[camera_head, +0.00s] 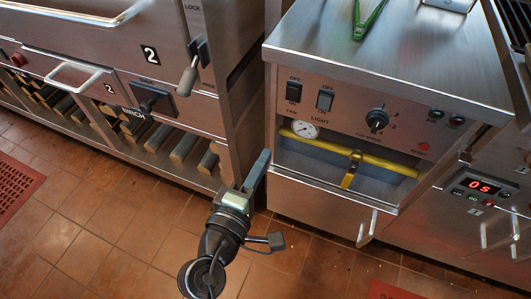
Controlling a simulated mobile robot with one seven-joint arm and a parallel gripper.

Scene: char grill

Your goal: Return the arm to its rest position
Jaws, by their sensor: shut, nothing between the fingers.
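My gripper (256,176) is in the lower middle of the head view, with its fingers pointing up and slightly right. The fingers look closed together, with nothing held between them. My arm (215,250) reaches up from the bottom edge, above the tiled floor. The fingertips appear in front of the gap between the left grill unit and the steel cabinet (400,50). I cannot tell whether they touch anything.
The cabinet front has switches, a knob (376,120), a gauge (304,129) and a yellow pipe (395,165). Green tongs (369,18) lie on top. The left grill unit has a lever (189,75) and a handle (75,75). Open floor (100,215) lies left; red mats show.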

